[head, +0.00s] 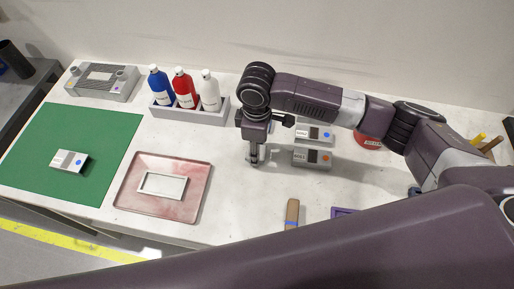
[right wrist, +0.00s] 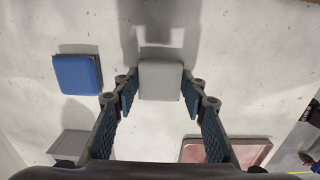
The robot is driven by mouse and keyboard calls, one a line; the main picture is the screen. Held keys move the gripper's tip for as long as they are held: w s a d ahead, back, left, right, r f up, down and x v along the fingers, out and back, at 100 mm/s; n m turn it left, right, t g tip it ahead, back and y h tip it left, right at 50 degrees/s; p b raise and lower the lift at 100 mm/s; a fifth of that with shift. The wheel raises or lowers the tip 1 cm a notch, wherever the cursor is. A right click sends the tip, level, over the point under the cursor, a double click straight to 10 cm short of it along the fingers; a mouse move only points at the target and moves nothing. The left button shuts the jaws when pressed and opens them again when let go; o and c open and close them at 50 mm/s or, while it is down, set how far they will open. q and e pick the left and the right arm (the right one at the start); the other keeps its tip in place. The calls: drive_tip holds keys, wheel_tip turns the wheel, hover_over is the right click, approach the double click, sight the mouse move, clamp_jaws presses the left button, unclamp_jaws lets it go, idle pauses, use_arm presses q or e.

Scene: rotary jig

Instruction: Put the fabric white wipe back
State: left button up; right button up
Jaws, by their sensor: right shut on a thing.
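The white wipe (right wrist: 160,80) is a pale grey-white square block in the right wrist view, between the fingertips of my right gripper. My right gripper (head: 253,160) points down over the white table, right of the pink tray, and is shut on the wipe. In the head view I cannot make out the wipe clearly at the fingertips. Whether it touches the table is not clear. A blue block (right wrist: 77,74), similar in size, lies to its left in the right wrist view. My left gripper is not in view.
The pink tray (head: 128,200) holds a white frame (head: 163,185). A grey rack (head: 190,116) with blue, red and white bottles stands behind. Grey labelled boxes (head: 312,159) (head: 314,134) are right of the gripper. A green mat (head: 100,125) lies left; a brown-handled tool (head: 292,212) lies in front.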

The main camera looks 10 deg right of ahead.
drive_tip(key=shift+f, duration=0.15)
drive_tip(key=o, duration=1)
wheel_tip(320, 180, up, 12)
drive_tip(key=shift+r+b, duration=0.25)
drive_tip(key=shift+b, duration=0.75)
drive_tip(key=shift+s+f, duration=0.1)
